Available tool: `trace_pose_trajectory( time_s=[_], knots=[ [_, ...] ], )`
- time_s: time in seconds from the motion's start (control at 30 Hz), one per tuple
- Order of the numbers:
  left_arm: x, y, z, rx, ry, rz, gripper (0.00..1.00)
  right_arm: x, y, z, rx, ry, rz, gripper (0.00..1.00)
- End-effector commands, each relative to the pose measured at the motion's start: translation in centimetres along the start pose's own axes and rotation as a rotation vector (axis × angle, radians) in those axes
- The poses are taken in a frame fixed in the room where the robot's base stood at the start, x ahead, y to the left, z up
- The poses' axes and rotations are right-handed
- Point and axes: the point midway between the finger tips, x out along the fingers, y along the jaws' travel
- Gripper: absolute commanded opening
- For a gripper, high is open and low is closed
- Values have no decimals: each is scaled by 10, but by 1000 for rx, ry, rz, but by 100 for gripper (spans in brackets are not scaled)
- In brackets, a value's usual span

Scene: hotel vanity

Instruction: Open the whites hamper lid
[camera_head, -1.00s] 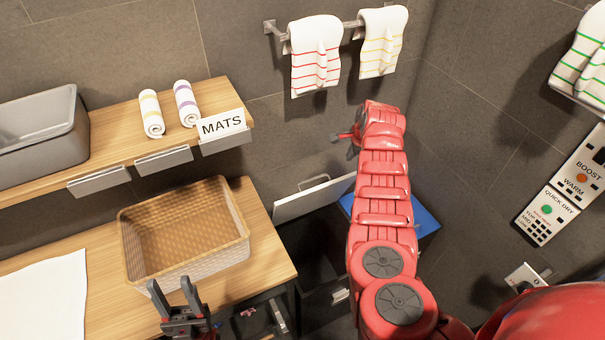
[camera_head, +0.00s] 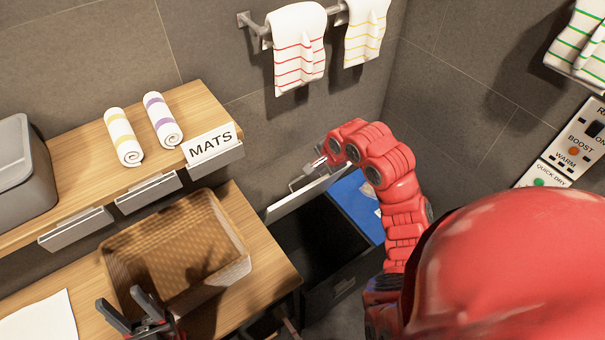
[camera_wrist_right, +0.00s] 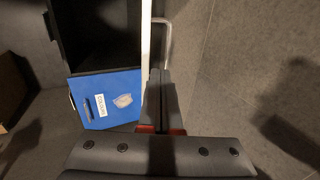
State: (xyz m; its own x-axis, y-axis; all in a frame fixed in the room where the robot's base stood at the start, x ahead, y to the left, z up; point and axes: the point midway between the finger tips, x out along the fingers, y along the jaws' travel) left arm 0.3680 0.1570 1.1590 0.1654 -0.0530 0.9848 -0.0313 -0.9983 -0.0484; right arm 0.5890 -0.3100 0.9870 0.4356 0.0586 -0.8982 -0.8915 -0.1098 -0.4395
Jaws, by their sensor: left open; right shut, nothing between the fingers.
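The whites hamper's lid (camera_head: 290,207) stands raised, showing as a narrow white panel against the back wall. The hamper's dark opening (camera_head: 318,245) is uncovered below it. In the right wrist view the lid (camera_wrist_right: 146,45) appears nearly edge-on, with a pale bar handle (camera_wrist_right: 167,42) on its right side. My right gripper (camera_head: 316,164) is shut and empty, close to the lid's upper edge; its fingers (camera_wrist_right: 161,95) lie near the lid and handle, but contact is unclear. My left gripper (camera_head: 134,316) is open and empty at the wicker basket's front.
A closed blue lid (camera_head: 358,207) with a label adjoins the opening on the right. The wicker basket (camera_head: 228,275) stands on the wooden counter (camera_head: 262,290). A shelf above holds rolled towels (camera_head: 124,137) and a MATS sign (camera_head: 210,143). Striped towels (camera_head: 299,50) hang above the hamper.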

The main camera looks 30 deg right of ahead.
Motion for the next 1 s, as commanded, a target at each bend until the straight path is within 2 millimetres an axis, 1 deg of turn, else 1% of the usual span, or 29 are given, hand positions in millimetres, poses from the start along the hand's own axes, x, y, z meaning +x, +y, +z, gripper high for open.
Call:
trace_pose_trajectory(
  time_s=[0.17,0.3,0.5,0.7,1.0],
  knots=[
    [9,0,-2,0,0,0,50,24,0,1,0,-1,8,0],
    [16,-1,-3,0,0,0,50,49,1,1,1,-1,8,0],
    [22,-1,-4,0,0,0,50,77,-1,-1,3,1,4,0],
    [25,-1,-4,0,0,0,50,92,-1,-2,4,2,1,0],
    [25,-1,-4,0,0,0,50,95,-1,-2,1,3,0,0]
  ],
)
